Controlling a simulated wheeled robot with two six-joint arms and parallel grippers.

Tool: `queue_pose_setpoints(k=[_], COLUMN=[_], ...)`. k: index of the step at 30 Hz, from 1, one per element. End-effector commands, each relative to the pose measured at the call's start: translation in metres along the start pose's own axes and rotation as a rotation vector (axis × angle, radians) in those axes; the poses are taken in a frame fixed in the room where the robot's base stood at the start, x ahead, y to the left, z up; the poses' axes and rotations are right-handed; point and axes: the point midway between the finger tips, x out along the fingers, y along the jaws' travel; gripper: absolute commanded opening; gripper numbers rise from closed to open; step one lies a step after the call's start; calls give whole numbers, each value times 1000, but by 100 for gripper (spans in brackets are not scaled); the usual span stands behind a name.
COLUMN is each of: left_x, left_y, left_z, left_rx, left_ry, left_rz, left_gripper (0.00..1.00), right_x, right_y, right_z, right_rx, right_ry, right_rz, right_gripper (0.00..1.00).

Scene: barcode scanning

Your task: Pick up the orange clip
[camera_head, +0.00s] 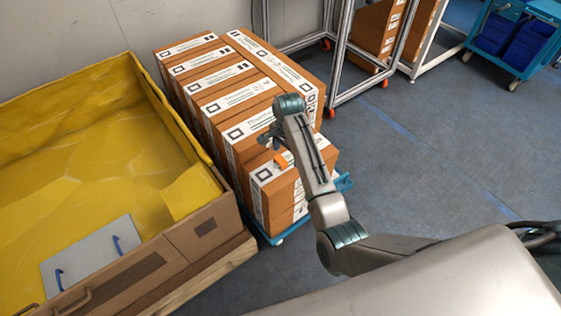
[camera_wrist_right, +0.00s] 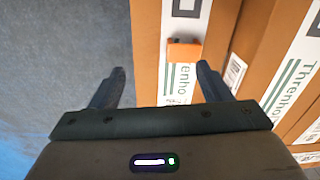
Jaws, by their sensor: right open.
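The orange clip (camera_head: 281,160) sits on the white label strip on top of the nearest brown box (camera_head: 262,209). It also shows in the right wrist view (camera_wrist_right: 184,51), on the label beyond my fingertips and a little right of the middle between them. My right gripper (camera_head: 270,138) is above the boxes close to the clip, partly hidden by its own wrist in the head view. In the right wrist view my right gripper (camera_wrist_right: 160,82) is open, with nothing between its fingers. My left gripper is not in view.
A metal frame (camera_head: 345,45) on wheels and a blue cart (camera_head: 545,10) are behind. Open floor (camera_head: 430,150) lies to the right.

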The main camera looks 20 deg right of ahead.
Motion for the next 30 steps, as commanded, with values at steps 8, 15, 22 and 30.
queue_pose_setpoints(k=[8, 15, 22, 30], left_x=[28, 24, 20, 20], left_y=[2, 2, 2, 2], left_z=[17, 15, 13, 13], left_rx=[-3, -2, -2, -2], left_ry=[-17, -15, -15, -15], left_rz=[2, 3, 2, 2], left_gripper=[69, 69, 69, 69], right_x=[-22, 14, 33, 71], right_y=[-42, -41, -40, -36], right_z=[-1, -1, -1, -4], right_rx=[119, 123, 122, 121], right_ry=[-19, -19, -18, -19], right_rz=[33, 35, 32, 33], right_gripper=[71, 71, 71, 71])
